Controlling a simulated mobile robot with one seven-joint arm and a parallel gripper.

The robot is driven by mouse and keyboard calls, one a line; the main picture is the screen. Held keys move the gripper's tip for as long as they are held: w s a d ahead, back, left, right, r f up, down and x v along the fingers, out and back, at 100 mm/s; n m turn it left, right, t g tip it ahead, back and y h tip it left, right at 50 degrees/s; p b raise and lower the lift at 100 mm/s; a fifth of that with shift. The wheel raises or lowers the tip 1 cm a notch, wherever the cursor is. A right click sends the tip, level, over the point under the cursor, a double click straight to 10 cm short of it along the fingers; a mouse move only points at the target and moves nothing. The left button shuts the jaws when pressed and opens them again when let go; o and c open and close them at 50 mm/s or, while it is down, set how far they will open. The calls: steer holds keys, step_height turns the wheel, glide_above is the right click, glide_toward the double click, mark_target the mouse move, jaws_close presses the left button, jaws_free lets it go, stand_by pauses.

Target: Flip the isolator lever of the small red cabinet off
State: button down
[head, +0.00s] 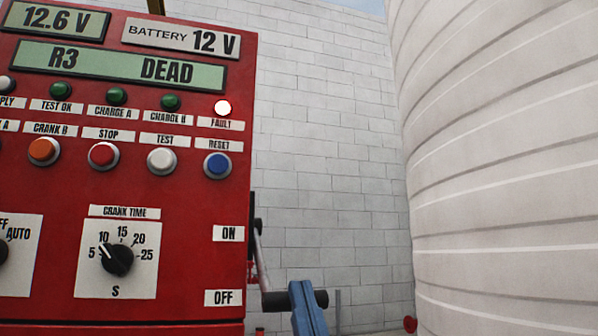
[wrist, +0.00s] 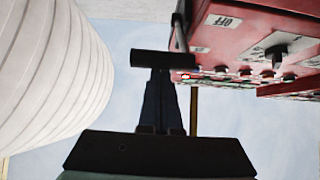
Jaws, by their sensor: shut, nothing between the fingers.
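The red cabinet (head: 200,200) fills the left of the head view; it also shows upside down at the top right of the wrist view (wrist: 235,40). Its isolator lever (head: 263,262) is on the right side, below a dark pivot. The lever hangs down, and its black crossbar handle (head: 274,301) is level with the OFF label (head: 223,297), below the ON label (head: 228,233). My blue gripper (head: 303,286) is shut and overlaps the handle's middle in the head view. In the wrist view the handle (wrist: 150,59) lies across my fingertips (wrist: 160,74); whether they touch is unclear.
A pale block wall (head: 325,150) stands behind. A large ribbed white tank (head: 500,170) is at right. Free room lies between cabinet and tank.

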steer(key=shift+w+a+f+b, duration=0.1)
steer(key=shift+w+f+b, duration=0.15)
steer(key=shift+f+b, duration=0.2)
stand_by(0.3)
steer(key=shift+r, duration=0.1)
